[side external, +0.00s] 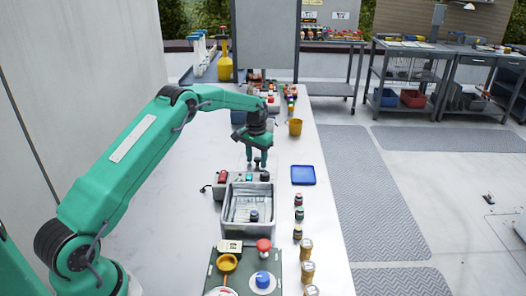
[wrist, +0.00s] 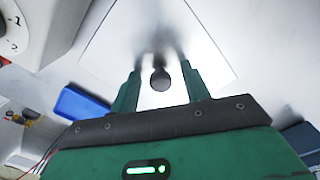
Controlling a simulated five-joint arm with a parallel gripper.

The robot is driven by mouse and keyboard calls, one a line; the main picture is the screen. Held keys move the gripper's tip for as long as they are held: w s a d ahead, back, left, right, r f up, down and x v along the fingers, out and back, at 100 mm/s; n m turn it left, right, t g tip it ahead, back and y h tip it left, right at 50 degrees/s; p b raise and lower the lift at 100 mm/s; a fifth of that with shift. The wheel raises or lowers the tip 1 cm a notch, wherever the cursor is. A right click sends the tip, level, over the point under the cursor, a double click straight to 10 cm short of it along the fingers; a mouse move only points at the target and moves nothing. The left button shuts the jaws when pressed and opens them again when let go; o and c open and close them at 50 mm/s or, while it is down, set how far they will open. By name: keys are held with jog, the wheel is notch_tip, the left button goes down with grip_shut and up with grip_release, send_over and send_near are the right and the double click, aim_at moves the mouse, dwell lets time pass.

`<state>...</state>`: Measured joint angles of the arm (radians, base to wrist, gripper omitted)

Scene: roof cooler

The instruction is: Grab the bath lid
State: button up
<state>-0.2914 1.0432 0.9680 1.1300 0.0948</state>
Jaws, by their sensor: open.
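What looks like the bath lid is a pale, shiny plate (wrist: 205,55) with a dark round knob (wrist: 160,79) in the wrist view. My gripper (wrist: 159,70) is open, and the knob shows in the gap between its two fingers. I cannot tell from this view whether they touch it. In the side view my gripper (side external: 256,164) points down, above the far end of the grey bath (side external: 226,214). A small dark knob-like thing (side external: 254,215) shows inside the bath's rim, nearer the camera than the gripper.
A control box (side external: 225,190) with red and green buttons stands behind the bath. A blue tray (side external: 303,175) lies to its right. Small jars (side external: 298,215) and cans (side external: 306,248) line the bench's right side.

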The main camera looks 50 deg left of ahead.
aim_at(256, 159)
jog(key=shift+r, duration=0.1)
grip_shut()
dwell(0.3)
notch_tip(256, 159, up, 10)
dwell(0.7)
dwell(0.4)
